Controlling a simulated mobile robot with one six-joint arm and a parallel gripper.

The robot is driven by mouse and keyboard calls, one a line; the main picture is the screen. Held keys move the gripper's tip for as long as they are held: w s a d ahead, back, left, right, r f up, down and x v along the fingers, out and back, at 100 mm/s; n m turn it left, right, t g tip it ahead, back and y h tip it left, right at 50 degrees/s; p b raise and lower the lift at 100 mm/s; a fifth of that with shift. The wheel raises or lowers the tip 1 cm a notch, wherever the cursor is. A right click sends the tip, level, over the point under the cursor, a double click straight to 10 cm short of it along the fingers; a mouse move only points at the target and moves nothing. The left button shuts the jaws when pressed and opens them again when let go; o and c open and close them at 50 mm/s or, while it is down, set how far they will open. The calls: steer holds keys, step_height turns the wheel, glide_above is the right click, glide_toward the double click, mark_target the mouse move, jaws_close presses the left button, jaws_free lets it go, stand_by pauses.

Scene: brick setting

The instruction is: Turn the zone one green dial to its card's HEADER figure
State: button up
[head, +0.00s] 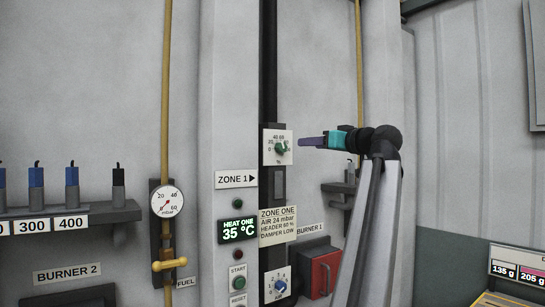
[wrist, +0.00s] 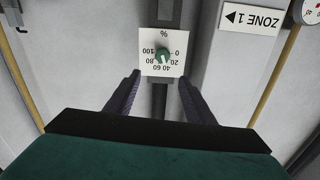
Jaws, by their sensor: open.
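The green dial (head: 281,148) sits on a white plate with a percent scale from 0 to 100, above right of the ZONE 1 sign. In the wrist view the dial (wrist: 163,55) appears upside down; its pale mark seems to point near 40. The zone one card (head: 278,226) reads AIR 24 mbar, HEADER seemingly 80 %, DAMPER LOW. My gripper (head: 301,142) is just right of the dial in the head view. In the wrist view my gripper's (wrist: 159,82) fingers are open and empty, apart from the dial, with the plate between and beyond their tips.
A blue dial (head: 281,287) marked AIR is below the card. The HEAT ONE display (head: 238,231) reads 35 °C. A gauge (head: 167,202) and yellow pipe (head: 167,100) stand left. A shelf (head: 120,212) projects at left.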

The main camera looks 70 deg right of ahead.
steer(key=shift+w+f, duration=0.2)
steer(key=shift+f, duration=0.1)
steer(key=p, duration=0.4)
glide_toward(284, 146)
steer(key=x, duration=0.7)
steer(key=shift+w, duration=0.1)
steer(key=shift+p+x, duration=0.3)
steer(key=shift+x, duration=0.5)
steer(key=shift+c, duration=0.4)
steer(key=c, duration=1)
